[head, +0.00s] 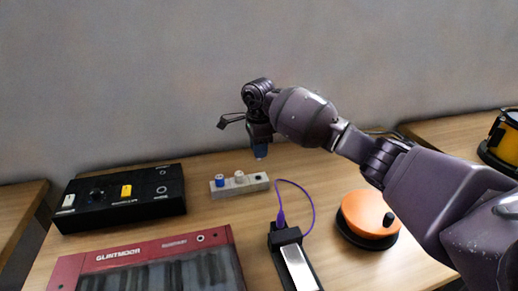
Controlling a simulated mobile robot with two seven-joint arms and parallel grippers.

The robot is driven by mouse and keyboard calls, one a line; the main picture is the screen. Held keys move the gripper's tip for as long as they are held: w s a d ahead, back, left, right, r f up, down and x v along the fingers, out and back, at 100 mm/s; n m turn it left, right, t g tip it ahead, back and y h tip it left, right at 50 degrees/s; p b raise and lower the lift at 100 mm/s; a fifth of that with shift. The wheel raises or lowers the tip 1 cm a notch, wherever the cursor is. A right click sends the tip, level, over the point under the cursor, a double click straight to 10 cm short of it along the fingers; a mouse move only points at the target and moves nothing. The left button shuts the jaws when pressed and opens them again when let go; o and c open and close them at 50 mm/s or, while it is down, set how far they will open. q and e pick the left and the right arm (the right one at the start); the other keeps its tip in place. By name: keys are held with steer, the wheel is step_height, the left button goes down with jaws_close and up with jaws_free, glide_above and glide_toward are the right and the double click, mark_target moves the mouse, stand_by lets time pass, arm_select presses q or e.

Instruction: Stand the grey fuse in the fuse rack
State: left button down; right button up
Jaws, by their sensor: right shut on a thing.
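The pale fuse rack (240,189) lies near the back of the table. A blue fuse (221,181) stands at its left end and a whitish-grey fuse (239,176) stands in its middle. A dark, empty-looking hole shows at its right end. My right gripper (260,145) is above and behind the rack's right end, shut on a small fuse (261,153). Only the fuse's lower end shows, blue-grey and pointing down, apart from the rack. The fingers hide the rest, so its full colour is hard to tell. My left gripper is out of view.
A black switch box (122,212) lies left of the rack. A red keyboard (210,242) is in front. A black holder (285,238) with a purple cable (312,207) and an orange disc (369,213) are to the right.

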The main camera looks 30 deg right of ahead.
steer(key=shift+w+a, duration=0.1)
stand_by(0.4)
step_height(320, 180, down, 2)
steer(key=shift+b, duration=0.35)
steer(key=shift+f, duration=0.65)
steer(key=shift+f+b, duration=0.5)
steer(key=shift+f, duration=0.75)
